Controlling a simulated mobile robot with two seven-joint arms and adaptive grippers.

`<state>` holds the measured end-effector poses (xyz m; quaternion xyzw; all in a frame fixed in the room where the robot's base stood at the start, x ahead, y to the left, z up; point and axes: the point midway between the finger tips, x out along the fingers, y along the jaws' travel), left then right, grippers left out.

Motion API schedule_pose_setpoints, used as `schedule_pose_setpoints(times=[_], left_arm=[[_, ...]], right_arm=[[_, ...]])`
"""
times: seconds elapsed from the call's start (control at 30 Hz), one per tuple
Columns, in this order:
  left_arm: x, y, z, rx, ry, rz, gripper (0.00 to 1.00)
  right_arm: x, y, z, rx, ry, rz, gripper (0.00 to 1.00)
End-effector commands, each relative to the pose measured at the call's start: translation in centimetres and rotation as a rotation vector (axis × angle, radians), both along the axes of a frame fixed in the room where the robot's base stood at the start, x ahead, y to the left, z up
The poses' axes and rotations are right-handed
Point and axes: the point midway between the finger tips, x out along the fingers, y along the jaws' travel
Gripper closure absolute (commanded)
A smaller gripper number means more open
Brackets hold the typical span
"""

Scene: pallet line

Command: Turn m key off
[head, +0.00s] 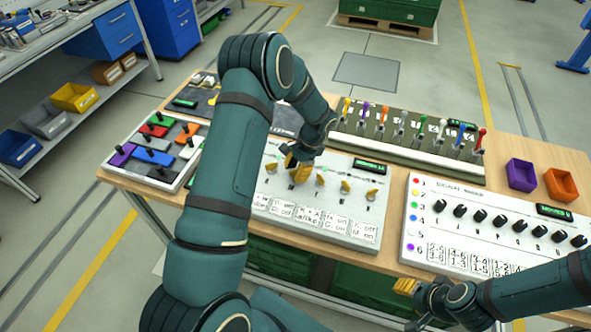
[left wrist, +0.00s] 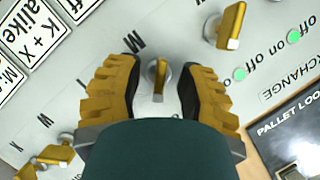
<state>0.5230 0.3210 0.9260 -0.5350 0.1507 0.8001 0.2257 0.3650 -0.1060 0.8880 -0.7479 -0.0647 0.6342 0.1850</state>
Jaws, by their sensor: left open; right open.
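The white key panel (head: 262,203) lies on the table in the head view, with several gold keys in a row. In the left wrist view, one gold key (left wrist: 158,75) stands on its round base beside a printed M. My left gripper (head: 297,168) is open, with one yellow fingertip on each side of this key and a gap visible on both sides. In the head view the fingers largely hide that key. Two green lights (left wrist: 240,74) show near printed "on" and "off". My right gripper (head: 407,288) is open and empty at the table's front edge.
Another gold key (left wrist: 231,25) stands to the upper right in the left wrist view. A lever panel (head: 400,150) is behind, a knob panel (head: 420,215) to the right, and a coloured block panel (head: 150,155) to the left. Purple (head: 521,175) and orange (head: 561,185) bins sit at the right.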

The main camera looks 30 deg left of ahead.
Motion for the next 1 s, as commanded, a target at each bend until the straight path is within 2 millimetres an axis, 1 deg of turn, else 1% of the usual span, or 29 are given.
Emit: schedule_pose_setpoints(times=[0.17,0.2,0.27,0.3,0.33,0.77,1.0], left_arm=[[-0.01,0.01,-0.01,0.0,0.0,0.0,0.62],[-0.01,0.01,-0.01,0.0,0.0,0.0,0.59],[-0.01,0.01,-0.01,0.0,0.0,0.0,0.8],[-0.01,0.01,-0.01,0.0,0.0,0.0,0.94],[-0.01,0.01,-0.01,0.001,0.001,0.0,1.0],[-0.03,-0.01,-0.08,-0.001,0.002,0.02,1.0],[-0.01,0.06,-0.18,0.0,0.001,0.127,1.0]], right_arm=[[0.0,0.0,0.01,0.0,0.0,0.0,0.53],[0.0,0.0,0.01,0.0,0.0,0.0,0.53],[0.0,0.0,0.01,0.0,0.0,0.0,0.53],[0.0,0.0,0.01,0.0,0.0,0.0,0.53],[0.0,0.0,0.01,0.0,0.0,0.0,0.53],[0.0,0.01,-0.13,0.0,0.0,0.0,0.53],[0.02,0.03,-0.75,-0.001,0.0,0.0,0.53]])
